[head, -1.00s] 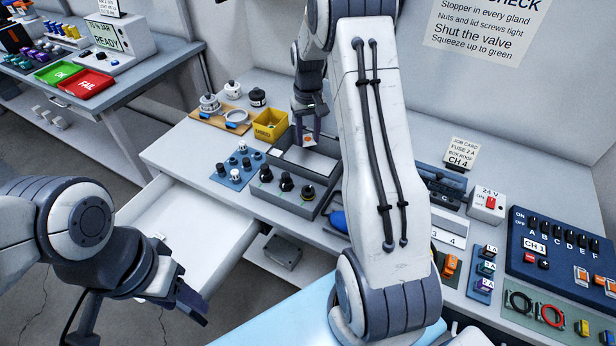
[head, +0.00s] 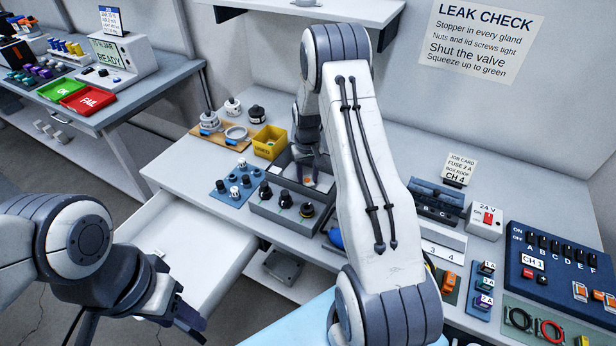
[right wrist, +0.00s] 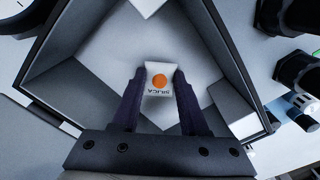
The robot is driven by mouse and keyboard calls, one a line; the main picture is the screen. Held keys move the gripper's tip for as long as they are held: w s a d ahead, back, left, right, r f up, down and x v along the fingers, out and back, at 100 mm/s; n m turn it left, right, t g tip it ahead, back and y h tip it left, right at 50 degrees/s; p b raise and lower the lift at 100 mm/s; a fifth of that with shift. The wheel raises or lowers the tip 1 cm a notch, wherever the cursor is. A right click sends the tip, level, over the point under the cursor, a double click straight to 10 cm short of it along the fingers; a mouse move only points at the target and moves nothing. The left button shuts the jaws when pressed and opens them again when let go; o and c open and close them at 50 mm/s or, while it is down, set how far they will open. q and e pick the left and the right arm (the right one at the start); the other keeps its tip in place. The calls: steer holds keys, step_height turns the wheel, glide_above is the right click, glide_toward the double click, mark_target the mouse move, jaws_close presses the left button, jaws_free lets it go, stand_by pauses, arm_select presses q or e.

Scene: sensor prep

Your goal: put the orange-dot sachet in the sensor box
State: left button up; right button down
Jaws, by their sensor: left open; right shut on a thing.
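The orange-dot sachet (right wrist: 160,79) is small and white with an orange dot and the print SILICA. My right gripper (right wrist: 157,88) is shut on it, a finger on each side. The sachet (head: 308,181) also shows in the head view, within the opening of the grey sensor box (head: 283,217). In the right wrist view the box walls (right wrist: 50,38) surround the fingers and sachet. I cannot tell whether the sachet touches the floor. My arm hides the box's right part in the head view. My left gripper (head: 192,326) is open and empty at the lower left.
Black glands (head: 284,199) stand along the box's front. A blue mat (head: 236,184) with small fittings lies to its left, and a yellow bin (head: 269,143) stands behind. An open white drawer (head: 185,245) juts out below the bench. A switch panel (head: 560,268) is at the right.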

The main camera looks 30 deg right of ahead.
steer(key=shift+f, duration=0.15)
steer(key=shift+c, duration=2.2)
jaws_free()
